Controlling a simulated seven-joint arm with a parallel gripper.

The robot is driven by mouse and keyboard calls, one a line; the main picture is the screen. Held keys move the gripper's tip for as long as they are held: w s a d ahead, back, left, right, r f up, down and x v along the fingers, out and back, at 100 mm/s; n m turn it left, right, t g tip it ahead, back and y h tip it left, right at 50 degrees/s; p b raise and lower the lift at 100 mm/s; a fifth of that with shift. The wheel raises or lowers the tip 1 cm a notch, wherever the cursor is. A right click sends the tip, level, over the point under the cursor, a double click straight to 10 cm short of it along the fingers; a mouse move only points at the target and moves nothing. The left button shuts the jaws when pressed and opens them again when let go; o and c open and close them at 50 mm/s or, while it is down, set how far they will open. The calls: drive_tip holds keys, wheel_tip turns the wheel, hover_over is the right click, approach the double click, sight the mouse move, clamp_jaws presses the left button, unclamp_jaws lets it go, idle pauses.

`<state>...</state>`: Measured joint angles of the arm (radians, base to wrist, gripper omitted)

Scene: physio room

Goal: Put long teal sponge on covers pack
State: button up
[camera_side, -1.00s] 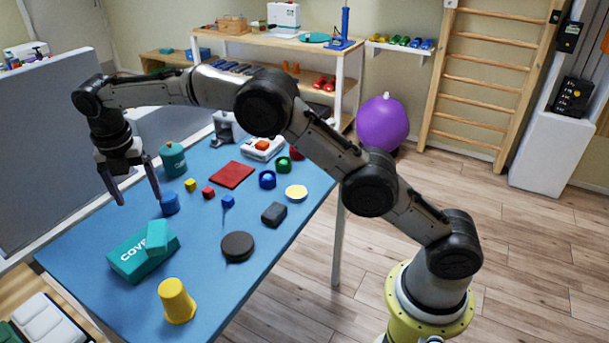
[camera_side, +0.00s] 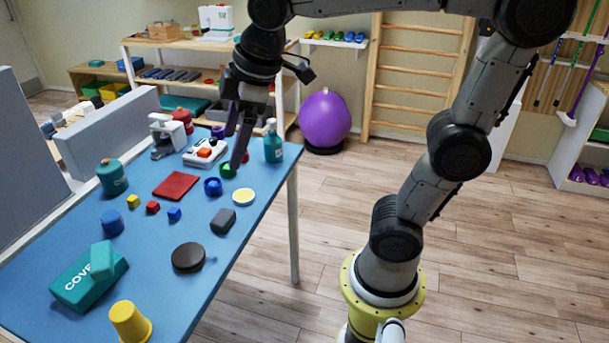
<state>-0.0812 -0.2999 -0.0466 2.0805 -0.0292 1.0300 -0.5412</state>
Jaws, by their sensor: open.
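The long teal sponge (camera_side: 103,260) is a lighter teal block. It rests on top of the covers pack (camera_side: 72,287), a flat darker teal box with white lettering at the front left of the blue table. The sponge looks tilted or stood up, and its exact contact with the pack is hard to tell. My gripper (camera_side: 235,140) is at the far right part of the table, pointing down above the green ring, well away from sponge and pack. Its fingers are seen nearly edge-on, and nothing shows between them.
A yellow cup (camera_side: 130,323), dark round disc (camera_side: 188,258) and grey block (camera_side: 223,221) stand near the pack. A blue cylinder (camera_side: 112,223) and teal jar (camera_side: 112,177) are behind. A teal bottle (camera_side: 273,143) stands beside my gripper. A red mat (camera_side: 176,185) lies mid-table.

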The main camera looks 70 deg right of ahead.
drive_tip(key=s+d+f+m, duration=0.1)
drive_tip(key=s+f+m, duration=0.2)
drive_tip(key=s, duration=0.3)
drive_tip(key=s+f+m+t, duration=0.1)
drive_tip(key=s+f+m, duration=0.2)
drive_tip(key=s+m, duration=0.1)
drive_tip(key=shift+s+d+f, duration=0.25)
drive_tip(key=shift+s+d, duration=0.1)
drive_tip(key=shift+s, duration=0.55)
